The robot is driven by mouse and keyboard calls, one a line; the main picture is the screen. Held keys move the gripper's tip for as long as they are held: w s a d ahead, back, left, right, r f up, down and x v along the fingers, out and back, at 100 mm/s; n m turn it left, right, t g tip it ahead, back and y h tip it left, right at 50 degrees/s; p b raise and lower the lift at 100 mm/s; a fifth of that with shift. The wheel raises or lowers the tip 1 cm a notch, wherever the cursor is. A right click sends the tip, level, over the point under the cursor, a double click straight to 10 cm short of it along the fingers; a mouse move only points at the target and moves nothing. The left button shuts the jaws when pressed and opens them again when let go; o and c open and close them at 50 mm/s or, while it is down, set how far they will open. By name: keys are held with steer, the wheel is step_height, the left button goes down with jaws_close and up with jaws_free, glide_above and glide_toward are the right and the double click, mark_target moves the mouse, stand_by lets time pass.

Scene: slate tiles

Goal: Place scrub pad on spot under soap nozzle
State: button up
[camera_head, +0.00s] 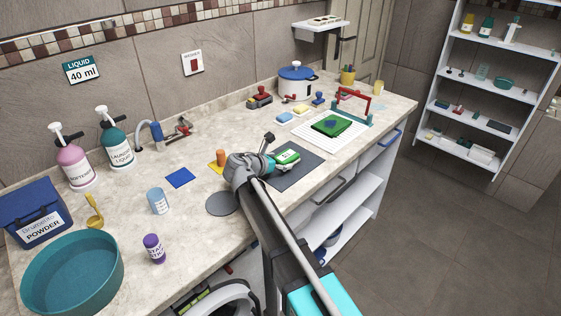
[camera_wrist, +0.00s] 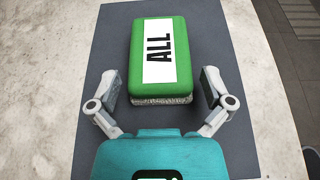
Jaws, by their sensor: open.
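The scrub pad is a green block (camera_wrist: 160,88) with a white label reading "ALL" and a grey scrubby underside. It lies flat on a dark grey mat (camera_wrist: 105,50), and it also shows in the head view (camera_head: 288,156). My gripper (camera_wrist: 161,92) is open, with one finger on each side of the pad's near end and gaps between fingers and pad. In the head view my gripper (camera_head: 270,160) is over the mat beside the pad.
A blue square (camera_head: 180,177) and a grey disc (camera_head: 222,204) lie on the counter. An orange cylinder (camera_head: 220,157), a light blue cup (camera_head: 157,201), a purple bottle (camera_head: 154,248) and two pump bottles (camera_head: 72,157) stand left. A white rack (camera_head: 310,136) sits beyond the mat.

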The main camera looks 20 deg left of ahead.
mark_target(305, 187)
steer(key=shift+r, duration=0.1)
steer(key=shift+r, duration=0.15)
steer(key=p+v, duration=0.4)
steer(key=v, duration=0.8)
steer(key=shift+p, duration=0.4)
steer(key=w+d+f+m+g, duration=0.1)
steer(key=d+m, duration=0.1)
steer(key=d, duration=0.2)
steer(key=w+d+f+m+g+h, duration=0.1)
steer(key=w+d+m, duration=0.1)
steer(key=d, duration=0.3)
steer(key=w+d+f+m+g, duration=0.1)
steer(key=d+f+m, duration=0.1)
steer(key=d, duration=0.3)
steer(key=shift+w+d+m+g, duration=0.15)
steer(key=shift+d+m+g, duration=0.1)
steer(key=shift+m+g, duration=0.2)
steer(key=s+d+f+m+g+y, duration=0.2)
steer(key=d+m, duration=0.6)
steer(key=d, duration=0.4)
steer(key=s+d+f+m+g+y, duration=0.2)
steer(key=d+m, duration=0.6)
steer(key=d, duration=0.4)
steer(key=s+d+f+m+g+y, duration=0.2)
steer(key=d+m, duration=0.6)
steer(key=d, duration=0.4)
steer(key=s+f+g, duration=0.1)
steer(key=s+g, duration=0.1)
steer(key=s, duration=0.1)
steer(key=shift+f+m+g, duration=0.35)
